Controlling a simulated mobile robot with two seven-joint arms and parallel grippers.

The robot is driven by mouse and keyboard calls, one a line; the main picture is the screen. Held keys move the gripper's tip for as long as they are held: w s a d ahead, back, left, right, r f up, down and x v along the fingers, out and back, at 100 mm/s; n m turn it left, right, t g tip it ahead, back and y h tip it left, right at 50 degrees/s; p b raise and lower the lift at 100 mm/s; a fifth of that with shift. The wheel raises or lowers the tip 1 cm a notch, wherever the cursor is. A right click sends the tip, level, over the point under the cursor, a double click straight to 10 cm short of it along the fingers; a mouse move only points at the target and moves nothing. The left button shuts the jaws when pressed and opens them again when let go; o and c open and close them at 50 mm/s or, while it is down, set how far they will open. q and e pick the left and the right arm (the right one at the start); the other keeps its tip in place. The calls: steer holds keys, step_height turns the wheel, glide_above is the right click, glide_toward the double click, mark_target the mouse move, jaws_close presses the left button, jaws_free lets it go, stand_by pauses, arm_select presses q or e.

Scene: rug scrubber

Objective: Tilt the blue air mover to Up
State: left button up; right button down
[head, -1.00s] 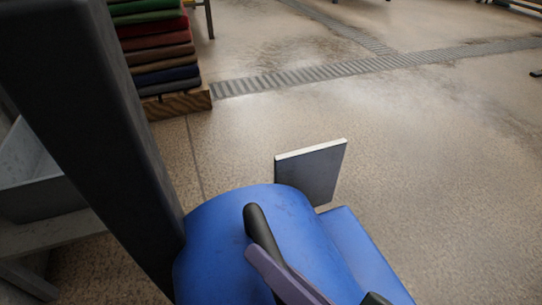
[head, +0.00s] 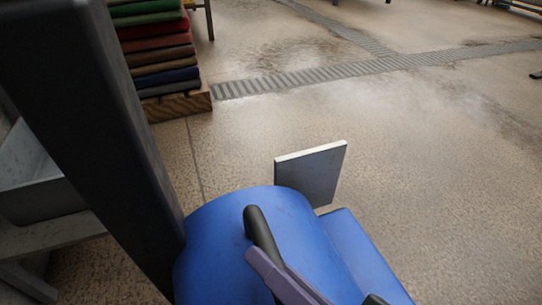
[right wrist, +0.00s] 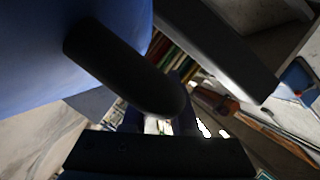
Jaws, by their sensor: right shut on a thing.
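The blue air mover (head: 225,235) stands at the bottom middle of the head view, cut off by the lower edge. A black handle (head: 257,226) shows on top of it. My right gripper (head: 280,275), a purple-grey finger in the head view, lies against the handle and is shut on it. In the right wrist view the blue housing (right wrist: 45,50) fills the upper left, and the black rounded handle (right wrist: 120,70) crosses in front of it. The air mover's base and feet are hidden. My left gripper is not in view.
A dark grey panel with a pale top edge (head: 312,172) stands just behind the air mover. Folded coloured rugs (head: 155,50) are stacked at the upper left. A grey basin (head: 40,185) is at the left. The floor to the right is clear, with a drain grate (head: 300,78) across it.

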steer(key=shift+a, duration=0.2)
steer(key=shift+s+a, duration=0.3)
steer(key=shift+a, duration=0.5)
steer(key=a, duration=0.2)
steer(key=s+a+f, duration=0.1)
steer(key=a, duration=0.1)
steer(key=s+a+f, duration=0.1)
steer(key=shift+a, duration=0.4)
steer(key=shift+s+a+f, duration=0.2)
steer(key=shift+a+f, duration=0.1)
steer(key=shift+a, duration=0.35)
steer(key=shift+s+a+f+n+h, duration=0.2)
steer(key=shift+a+f+n+h, duration=0.2)
steer(key=shift+a+n, duration=0.2)
